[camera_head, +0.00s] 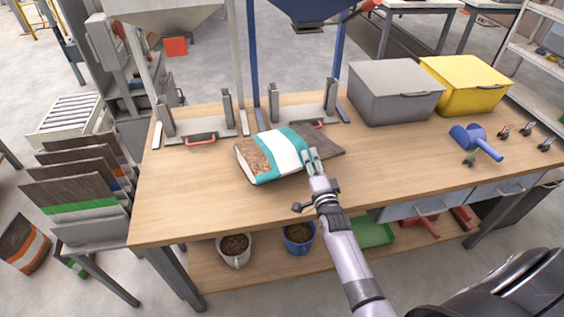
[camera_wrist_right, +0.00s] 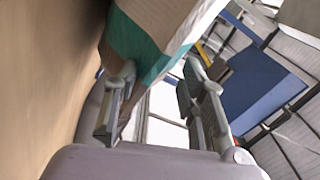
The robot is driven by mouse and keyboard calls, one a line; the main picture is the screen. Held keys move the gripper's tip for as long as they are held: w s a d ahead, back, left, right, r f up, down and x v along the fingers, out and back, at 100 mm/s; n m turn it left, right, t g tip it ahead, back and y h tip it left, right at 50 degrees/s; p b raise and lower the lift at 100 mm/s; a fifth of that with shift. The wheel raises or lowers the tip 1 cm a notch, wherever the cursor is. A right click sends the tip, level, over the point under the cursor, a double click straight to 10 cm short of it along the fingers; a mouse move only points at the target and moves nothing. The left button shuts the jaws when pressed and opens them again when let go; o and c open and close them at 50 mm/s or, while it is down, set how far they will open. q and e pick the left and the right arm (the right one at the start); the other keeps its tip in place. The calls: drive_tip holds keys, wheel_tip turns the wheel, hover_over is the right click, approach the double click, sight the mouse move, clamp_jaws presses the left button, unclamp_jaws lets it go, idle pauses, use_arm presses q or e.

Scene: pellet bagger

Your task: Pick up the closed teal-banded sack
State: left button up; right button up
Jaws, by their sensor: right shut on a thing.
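The teal-banded sack (camera_head: 267,154) is above the middle of the wooden table, with a brown pellet-print end, a white panel and teal bands. In the right wrist view the sack (camera_wrist_right: 150,45) lies between the two fingers (camera_wrist_right: 160,105). The sack looks tilted; I cannot tell how far it is off the table. My left gripper is not in view.
A grey bin (camera_head: 395,92) and a yellow bin (camera_head: 464,85) stand at the back right. A blue scoop (camera_head: 476,141) and several small clips lie on the right. Metal clamp stands (camera_head: 227,108) line the back edge. The table's front left is clear.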

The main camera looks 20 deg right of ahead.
drive_tip(key=shift+r, duration=0.1)
clamp_jaws()
idle(0.8)
